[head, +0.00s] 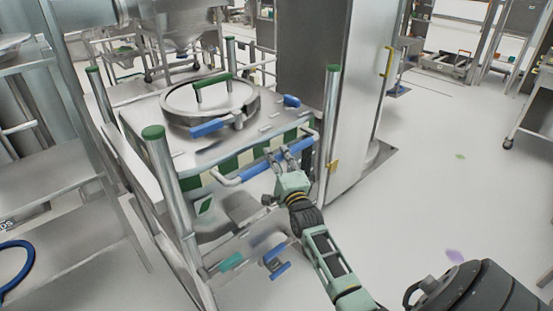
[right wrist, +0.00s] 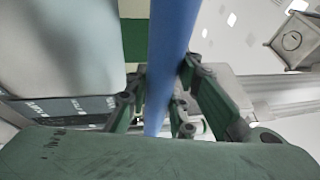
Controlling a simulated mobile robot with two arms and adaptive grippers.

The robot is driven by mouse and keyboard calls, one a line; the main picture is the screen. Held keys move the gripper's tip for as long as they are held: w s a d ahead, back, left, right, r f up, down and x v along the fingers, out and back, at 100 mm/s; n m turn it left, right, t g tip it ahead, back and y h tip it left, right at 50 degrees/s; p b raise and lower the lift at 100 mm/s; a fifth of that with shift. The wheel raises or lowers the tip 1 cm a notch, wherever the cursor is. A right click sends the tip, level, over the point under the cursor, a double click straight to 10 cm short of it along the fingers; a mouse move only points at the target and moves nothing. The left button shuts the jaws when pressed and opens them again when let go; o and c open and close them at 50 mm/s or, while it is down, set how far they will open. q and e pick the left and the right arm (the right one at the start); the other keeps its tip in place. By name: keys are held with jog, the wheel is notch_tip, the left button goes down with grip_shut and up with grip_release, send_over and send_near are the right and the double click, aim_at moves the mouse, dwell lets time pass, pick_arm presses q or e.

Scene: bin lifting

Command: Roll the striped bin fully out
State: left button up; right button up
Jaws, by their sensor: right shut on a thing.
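The striped bin (head: 180,148) is a steel box with a green and cream striped front, a round lid with a green handle on top, and corner posts with green caps. A blue-sleeved bar handle (head: 248,172) runs across its front. My right gripper (head: 282,158) is at this handle, near its right half, with its fingers around the blue sleeve. In the right wrist view the blue handle (right wrist: 172,50) passes between the fingers of the gripper (right wrist: 158,100), which is shut on it. My left gripper is not in view.
Steel shelving (head: 60,170) stands close on the bin's left. A tall steel cabinet (head: 345,90) with a yellow handle stands close on its right. The floor (head: 440,190) in front and to the right is mostly clear. A blue hoop (head: 18,268) shows at the lower left.

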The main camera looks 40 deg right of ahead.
grip_shut()
jog(key=shift+s+f, duration=0.1)
